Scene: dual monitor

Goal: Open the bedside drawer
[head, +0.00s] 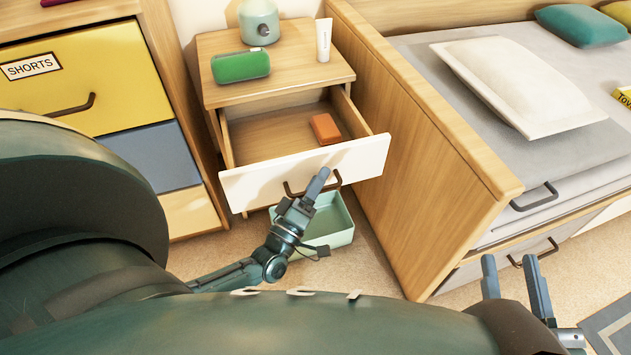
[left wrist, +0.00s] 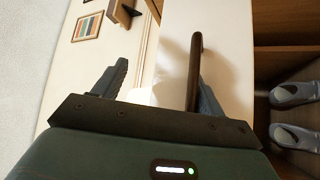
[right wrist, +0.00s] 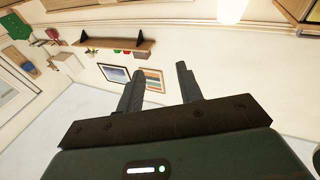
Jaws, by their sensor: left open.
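The wooden bedside table (head: 280,77) stands at top centre in the head view. Its white-fronted drawer (head: 362,160) is pulled out, with its inside showing. The dark drawer handle (head: 338,181) is on the drawer front. My left gripper (head: 318,183) is at this handle. In the left wrist view the handle (left wrist: 194,70) stands between the open fingers of my left gripper (left wrist: 160,85), closer to the right finger. My right gripper (head: 515,270) is open and empty at lower right, away from the drawer; its spread fingers also show in the right wrist view (right wrist: 160,88).
An orange block (head: 325,129) lies in the drawer. A green case (head: 240,66), a white tube (head: 324,40) and a pale green vase (head: 259,22) stand on top. A mint bin (head: 335,225) sits below. The wooden bed side (head: 430,160) closes off the right.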

